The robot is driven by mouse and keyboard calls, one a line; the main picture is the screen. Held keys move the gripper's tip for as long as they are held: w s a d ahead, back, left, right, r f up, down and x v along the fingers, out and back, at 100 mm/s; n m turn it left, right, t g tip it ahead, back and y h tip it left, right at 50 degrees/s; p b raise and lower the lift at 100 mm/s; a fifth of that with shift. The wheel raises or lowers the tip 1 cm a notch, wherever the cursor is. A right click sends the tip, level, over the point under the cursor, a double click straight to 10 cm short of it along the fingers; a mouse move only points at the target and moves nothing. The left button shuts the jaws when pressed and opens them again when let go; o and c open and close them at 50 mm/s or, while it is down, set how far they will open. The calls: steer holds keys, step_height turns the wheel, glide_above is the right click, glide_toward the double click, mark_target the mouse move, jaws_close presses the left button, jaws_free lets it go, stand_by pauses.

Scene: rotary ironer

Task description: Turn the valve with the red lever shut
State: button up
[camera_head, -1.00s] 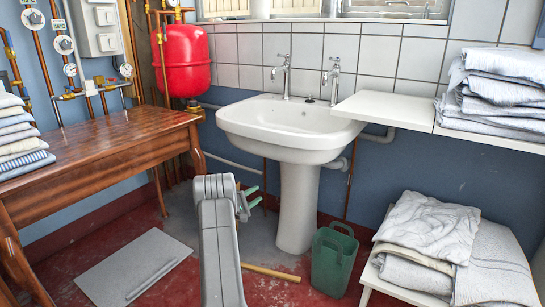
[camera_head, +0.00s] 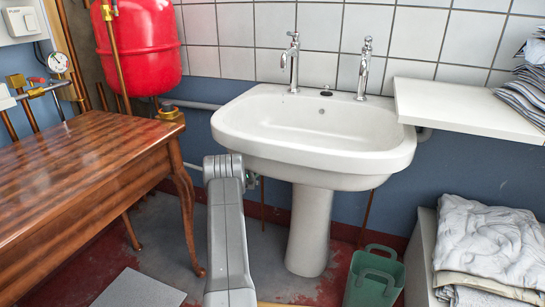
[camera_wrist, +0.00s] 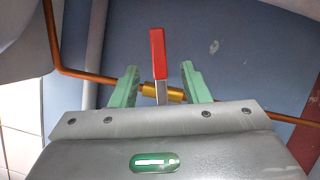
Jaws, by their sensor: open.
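The red lever (camera_wrist: 157,52) stands upright in the wrist view, on a pale metal stem. Its brass valve body (camera_wrist: 176,95) sits on a copper pipe (camera_wrist: 82,74) that runs across the picture against a blue wall. My gripper (camera_wrist: 160,68) is open, with one green finger on each side of the lever. Gaps show between the lever and both fingers, and I see no contact. In the head view my arm reaches beneath the white sink (camera_head: 320,130). The lever and valve are hidden there.
The sink's pedestal (camera_head: 311,228) stands right of my arm. A wooden table (camera_head: 80,180) is at left, below a red tank (camera_head: 140,45). A white shelf (camera_head: 465,108) adjoins the sink.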

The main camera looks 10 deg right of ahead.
steer(key=b+x, duration=0.2)
steer(key=x, duration=0.7)
steer(key=shift+w+a, duration=0.1)
steer(key=shift+w, duration=0.15)
jaws_close()
